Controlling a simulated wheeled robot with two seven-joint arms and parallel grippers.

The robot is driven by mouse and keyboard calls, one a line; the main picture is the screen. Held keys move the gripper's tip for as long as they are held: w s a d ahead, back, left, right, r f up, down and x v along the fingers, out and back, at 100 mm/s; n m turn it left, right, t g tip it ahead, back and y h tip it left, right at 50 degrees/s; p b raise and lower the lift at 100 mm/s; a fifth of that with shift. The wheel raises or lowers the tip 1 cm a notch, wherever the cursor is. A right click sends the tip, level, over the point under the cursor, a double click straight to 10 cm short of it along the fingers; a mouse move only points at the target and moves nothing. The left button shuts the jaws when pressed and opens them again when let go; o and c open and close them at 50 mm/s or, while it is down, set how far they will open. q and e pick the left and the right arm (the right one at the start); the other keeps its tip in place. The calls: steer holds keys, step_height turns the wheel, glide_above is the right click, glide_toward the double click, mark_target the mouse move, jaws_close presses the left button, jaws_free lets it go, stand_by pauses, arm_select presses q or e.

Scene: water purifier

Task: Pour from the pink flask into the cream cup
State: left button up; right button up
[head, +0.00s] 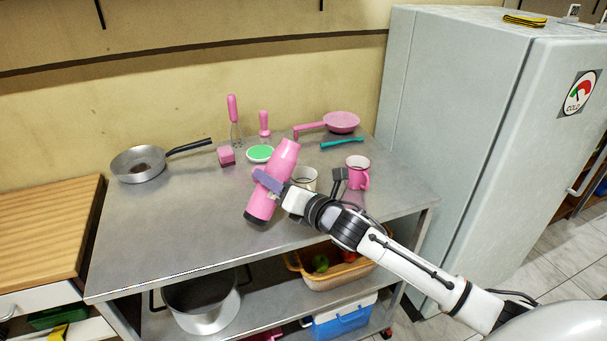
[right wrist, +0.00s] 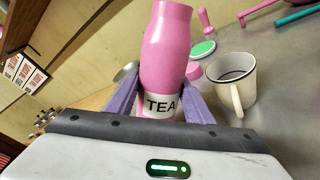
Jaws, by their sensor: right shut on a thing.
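The pink flask (head: 283,163) is held by my right gripper (head: 266,182) above the metal table. It tilts, its top leaning to the right in the head view. In the right wrist view the flask (right wrist: 166,48) sits between the two purple fingers (right wrist: 160,100), with a white "TEA" label showing. The cream cup (head: 303,176) stands upright on the table just right of the flask, partly hidden by my right arm. In the right wrist view the cup (right wrist: 233,84) is right of the flask and apart from it. My left gripper is not in view.
A pink mug (head: 357,172) stands right of the cup. A frying pan (head: 138,164) lies left. The table's front left is clear.

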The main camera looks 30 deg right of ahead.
steer(key=shift+a+f+m+g+y+b, duration=0.3)
steer(key=shift+a+f+m, duration=0.1)
steer(key=shift+m, duration=0.6)
steer(key=shift+s+a+f+m+y+b, duration=0.1)
steer(key=shift+a+f+m+y+b, duration=0.05)
steer(key=shift+f+m+b, duration=0.25)
steer(key=shift+s+a+f+m+y+b, duration=0.1)
steer(key=shift+f+m+y+b, duration=0.15)
steer(key=shift+m, duration=0.25)
stand_by(0.8)
steer(key=shift+a+r+m+p, duration=0.15)
steer(key=shift+r+m+p, duration=0.25)
steer(key=shift+r+m, duration=0.25)
stand_by(1.2)
steer(key=shift+w+d+r+m+g+p, duration=0.15)
steer(key=shift+d+r+m+g+p, duration=0.25)
steer(key=shift+r+m+p, duration=0.35)
stand_by(1.1)
steer(key=shift+d+m+y, duration=0.1)
steer(key=shift+m+y, duration=0.2)
steer(key=shift+y, duration=0.1)
stand_by(1.2)
